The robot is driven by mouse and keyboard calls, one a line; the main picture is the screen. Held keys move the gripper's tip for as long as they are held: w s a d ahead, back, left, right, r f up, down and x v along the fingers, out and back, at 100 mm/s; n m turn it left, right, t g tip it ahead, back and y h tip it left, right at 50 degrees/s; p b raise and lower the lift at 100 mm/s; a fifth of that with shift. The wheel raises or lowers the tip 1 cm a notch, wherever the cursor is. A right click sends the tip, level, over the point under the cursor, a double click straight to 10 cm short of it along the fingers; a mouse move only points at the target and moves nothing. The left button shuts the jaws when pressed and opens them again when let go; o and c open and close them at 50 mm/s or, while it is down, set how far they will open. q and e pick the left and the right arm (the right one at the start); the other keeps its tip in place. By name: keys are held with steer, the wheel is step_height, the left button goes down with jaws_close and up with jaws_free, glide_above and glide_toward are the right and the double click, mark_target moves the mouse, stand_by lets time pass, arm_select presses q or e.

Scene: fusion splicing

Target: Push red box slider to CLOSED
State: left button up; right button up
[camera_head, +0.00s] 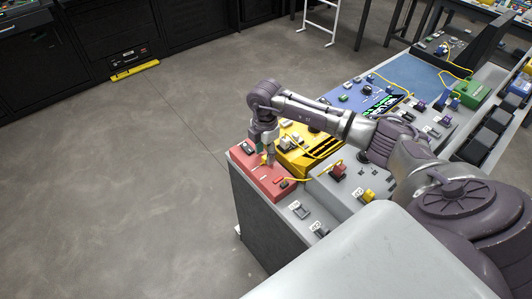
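The red box (273,187) sits at the near left end of the long bench. My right arm reaches in from the right, over the bench. My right gripper (267,158) points down over the middle of the red box and hides part of its top. Whether its fingertips touch the box, and whether they are apart, is too small to tell. My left gripper is not in view.
A yellow box (298,160) stands just behind the red box, and a blue panel (362,97) lies beyond it. A grey unit (335,188) with a red connector and yellow cable stands to the right. Open floor (120,190) lies to the left.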

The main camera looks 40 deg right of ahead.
steer(key=shift+s+a, duration=0.1)
steer(key=shift+s, duration=0.1)
steer(key=shift+r, duration=0.2)
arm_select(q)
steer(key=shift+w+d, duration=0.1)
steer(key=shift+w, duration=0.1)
arm_select(e)
step_height(320, 180, up, 12)
steer(key=shift+f, duration=0.15)
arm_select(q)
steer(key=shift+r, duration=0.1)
